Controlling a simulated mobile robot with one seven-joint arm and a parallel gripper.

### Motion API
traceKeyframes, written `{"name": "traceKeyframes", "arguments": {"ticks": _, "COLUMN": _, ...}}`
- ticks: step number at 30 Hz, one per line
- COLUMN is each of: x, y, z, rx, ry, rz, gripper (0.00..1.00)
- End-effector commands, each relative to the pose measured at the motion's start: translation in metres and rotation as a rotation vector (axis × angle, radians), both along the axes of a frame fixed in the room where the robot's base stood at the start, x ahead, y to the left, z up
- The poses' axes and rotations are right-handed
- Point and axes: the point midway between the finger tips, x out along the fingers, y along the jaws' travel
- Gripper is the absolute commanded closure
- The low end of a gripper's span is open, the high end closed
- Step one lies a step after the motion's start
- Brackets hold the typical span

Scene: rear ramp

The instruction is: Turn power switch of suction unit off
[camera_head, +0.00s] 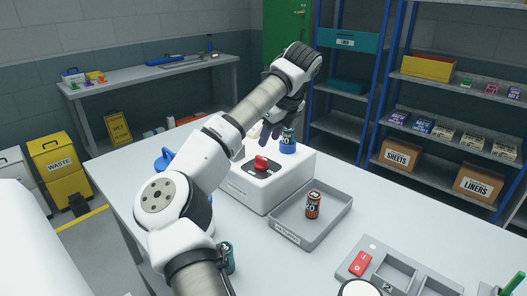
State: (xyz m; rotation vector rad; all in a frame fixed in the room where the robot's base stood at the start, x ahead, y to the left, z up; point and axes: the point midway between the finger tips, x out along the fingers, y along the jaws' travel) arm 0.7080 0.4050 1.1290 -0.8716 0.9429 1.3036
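A white box-shaped unit (257,198) stands on the white table, with a small label on its front that I cannot read. A red knob (261,163) sits on a dark plate on its top. I cannot tell which of these is the suction unit.
A grey tray (338,218) holds an orange and dark can (313,205). Another dark can (228,257) stands beside my arm. A blue object (164,159) is behind my arm. Shelves stand at the right. Bare table lies right of the tray.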

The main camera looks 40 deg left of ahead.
Motion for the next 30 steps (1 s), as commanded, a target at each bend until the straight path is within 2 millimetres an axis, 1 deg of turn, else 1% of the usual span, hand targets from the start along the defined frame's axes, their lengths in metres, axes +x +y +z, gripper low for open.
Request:
{"name": "traceKeyframes", "arguments": {"ticks": 3, "x": 0.001, "y": 0.010, "z": -0.022, "rx": -0.004, "ry": 0.002, "rz": -0.001, "gripper": 0.65}}
{"name": "traceKeyframes", "arguments": {"ticks": 6, "x": 0.001, "y": 0.017, "z": -0.040, "rx": -0.004, "ry": 0.002, "rz": -0.001, "gripper": 0.65}}
{"name": "traceKeyframes", "arguments": {"ticks": 9, "x": 0.002, "y": 0.023, "z": -0.054, "rx": -0.003, "ry": 0.002, "rz": -0.001, "gripper": 0.65}}
{"name": "traceKeyframes", "arguments": {"ticks": 12, "x": 0.002, "y": 0.027, "z": -0.064, "rx": -0.001, "ry": 0.000, "rz": -0.001, "gripper": 0.65}}
{"name": "traceKeyframes", "arguments": {"ticks": 17, "x": 0.003, "y": 0.030, "z": -0.073, "rx": 0.000, "ry": -0.001, "rz": -0.001, "gripper": 0.65}}
{"name": "traceKeyframes", "arguments": {"ticks": 24, "x": 0.003, "y": 0.030, "z": -0.074, "rx": 0.000, "ry": -0.001, "rz": -0.001, "gripper": 0.65}}
{"name": "traceKeyframes", "arguments": {"ticks": 25, "x": 0.003, "y": 0.030, "z": -0.074, "rx": 0.000, "ry": -0.001, "rz": -0.001, "gripper": 0.67}}
{"name": "traceKeyframes", "arguments": {"ticks": 30, "x": 0.003, "y": 0.030, "z": -0.074, "rx": 0.000, "ry": -0.001, "rz": -0.001, "gripper": 0.89}}
